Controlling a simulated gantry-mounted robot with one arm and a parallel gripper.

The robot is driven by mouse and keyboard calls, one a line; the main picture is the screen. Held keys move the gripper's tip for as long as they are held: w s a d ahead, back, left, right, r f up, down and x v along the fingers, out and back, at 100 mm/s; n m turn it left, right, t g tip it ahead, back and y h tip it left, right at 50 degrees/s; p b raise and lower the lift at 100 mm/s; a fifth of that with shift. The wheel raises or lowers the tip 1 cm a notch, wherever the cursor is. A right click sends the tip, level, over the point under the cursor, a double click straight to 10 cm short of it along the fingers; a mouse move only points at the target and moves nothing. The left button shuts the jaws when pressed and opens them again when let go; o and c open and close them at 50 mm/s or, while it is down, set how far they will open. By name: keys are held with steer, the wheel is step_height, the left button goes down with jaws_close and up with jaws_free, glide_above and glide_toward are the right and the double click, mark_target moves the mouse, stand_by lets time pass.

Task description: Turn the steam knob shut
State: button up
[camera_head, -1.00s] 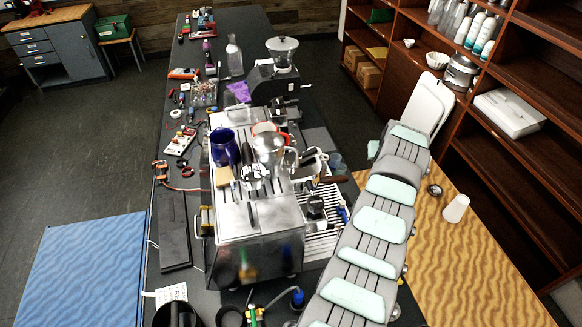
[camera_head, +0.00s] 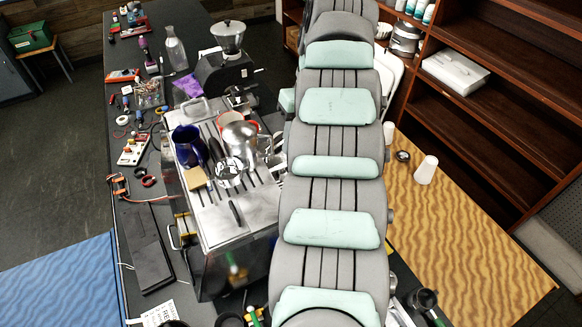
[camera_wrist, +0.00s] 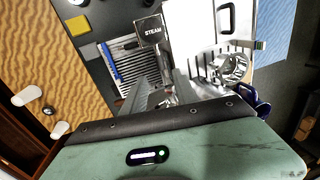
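The steam knob (camera_wrist: 151,29) shows in the wrist view as a dark block with a "STEAM" label, left of the machine's steel top. My gripper (camera_wrist: 162,82) is just below it in that view, with grey and shiny metal parts close together. I cannot tell where the fingers end, whether they touch the knob, or whether they are open. The espresso machine (camera_head: 228,217) stands on the dark bench in the head view. There my arm covers its right side, hiding the knob and gripper.
A blue pitcher (camera_head: 187,143) and a steel pitcher (camera_head: 240,137) stand on the machine's top. The slatted drip tray (camera_wrist: 122,60) lies beside the knob in the wrist view. A grinder (camera_head: 225,68) stands behind. A white cup (camera_head: 426,169) stands on the wooden top at right.

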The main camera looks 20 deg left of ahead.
steer(key=shift+s+a+f+p, duration=0.15)
steer(key=shift+f, duration=0.95)
steer(key=shift+s+a+f+p, duration=0.15)
steer(key=shift+s+f+p, duration=0.05)
steer(key=shift+f, duration=0.95)
steer(key=shift+s+a+f+p, duration=0.15)
steer(key=shift+f, duration=0.95)
jaws_close()
